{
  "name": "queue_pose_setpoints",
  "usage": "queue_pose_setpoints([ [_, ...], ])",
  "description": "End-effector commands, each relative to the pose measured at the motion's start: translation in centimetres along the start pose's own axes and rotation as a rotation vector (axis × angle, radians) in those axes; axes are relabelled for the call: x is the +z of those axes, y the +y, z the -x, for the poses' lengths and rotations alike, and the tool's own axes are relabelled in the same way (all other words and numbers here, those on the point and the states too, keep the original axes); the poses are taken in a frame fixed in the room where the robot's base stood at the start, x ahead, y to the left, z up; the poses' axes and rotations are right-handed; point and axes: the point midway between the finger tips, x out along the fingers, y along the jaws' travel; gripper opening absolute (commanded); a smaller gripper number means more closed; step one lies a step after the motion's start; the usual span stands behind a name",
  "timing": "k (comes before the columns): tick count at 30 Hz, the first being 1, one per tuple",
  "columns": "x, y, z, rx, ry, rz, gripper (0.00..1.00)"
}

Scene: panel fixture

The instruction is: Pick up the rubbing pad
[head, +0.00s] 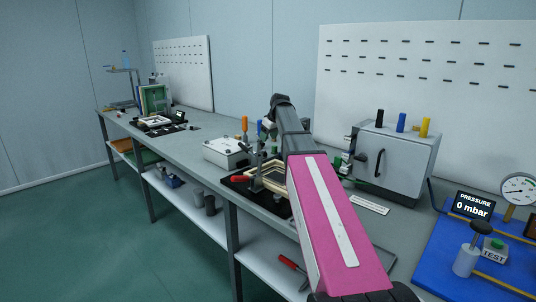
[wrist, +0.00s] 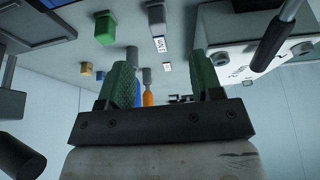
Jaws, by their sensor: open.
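I cannot make out with certainty which thing is the rubbing pad. In the wrist view, a small green block (wrist: 106,27) and a small yellow block (wrist: 87,69) on the bench top are possible candidates; neither is clear enough to name. My gripper (wrist: 162,78) shows in the wrist view with its two green ribbed fingers spread apart. Nothing is held between them.
The long grey bench (head: 199,137) carries a white box (head: 226,152), a black fixture (head: 240,187) with a red handle, upright orange (head: 245,124) and blue handles, and a grey cabinet (head: 397,160). A blue mat (head: 450,250) with a pressure display lies at right.

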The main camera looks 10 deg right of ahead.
Motion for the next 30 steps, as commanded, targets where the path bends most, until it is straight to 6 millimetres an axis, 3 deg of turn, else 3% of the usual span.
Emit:
queue_pose_setpoints([
  [10,0.0,0.0,-4.6,-0.001,-0.002,0.000,0.60],
  [17,0.0,0.1,-6.0,0.000,-0.001,0.000,0.60],
  [25,-0.1,0.4,-9.5,-0.001,-0.001,0.001,0.60],
  [30,0.0,0.4,-10.5,0.000,0.000,0.000,0.60],
])
